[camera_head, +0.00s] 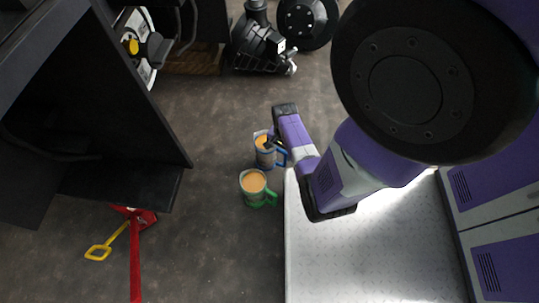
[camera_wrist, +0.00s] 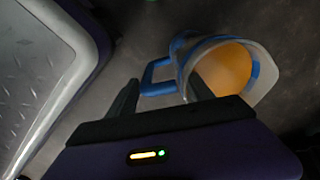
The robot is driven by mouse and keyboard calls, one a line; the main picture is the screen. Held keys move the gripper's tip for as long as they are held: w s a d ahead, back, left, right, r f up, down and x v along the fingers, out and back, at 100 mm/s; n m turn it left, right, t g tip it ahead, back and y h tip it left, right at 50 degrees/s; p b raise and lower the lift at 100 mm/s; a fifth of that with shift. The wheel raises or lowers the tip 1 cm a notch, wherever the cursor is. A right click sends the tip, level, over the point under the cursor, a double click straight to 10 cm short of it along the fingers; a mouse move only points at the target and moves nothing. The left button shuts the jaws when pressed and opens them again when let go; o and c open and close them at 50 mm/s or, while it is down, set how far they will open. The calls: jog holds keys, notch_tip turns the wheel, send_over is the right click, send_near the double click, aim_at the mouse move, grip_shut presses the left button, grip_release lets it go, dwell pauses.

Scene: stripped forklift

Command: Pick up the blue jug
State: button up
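The blue jug (camera_head: 262,147) stands on the dark floor beside the white platform's corner, with a blue handle and an orange inside. In the wrist view the jug (camera_wrist: 212,45) appears tilted, its mouth facing right and its handle to the left. My gripper (camera_wrist: 160,82) is open there, one finger left of the handle and the other overlapping the jug's mouth. I cannot tell whether either finger touches it. In the head view my gripper (camera_head: 269,142) is over the jug and hides part of it.
A green jug (camera_head: 253,183) stands just below the blue one. The white platform (camera_head: 370,250) is at right. A dark cabinet (camera_head: 125,185), a red stand (camera_head: 136,250) and a yellow handle (camera_head: 100,250) are at left. Black machine parts (camera_head: 258,45) lie at the back.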

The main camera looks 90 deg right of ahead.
grip_shut()
jog(key=shift+r, duration=0.1)
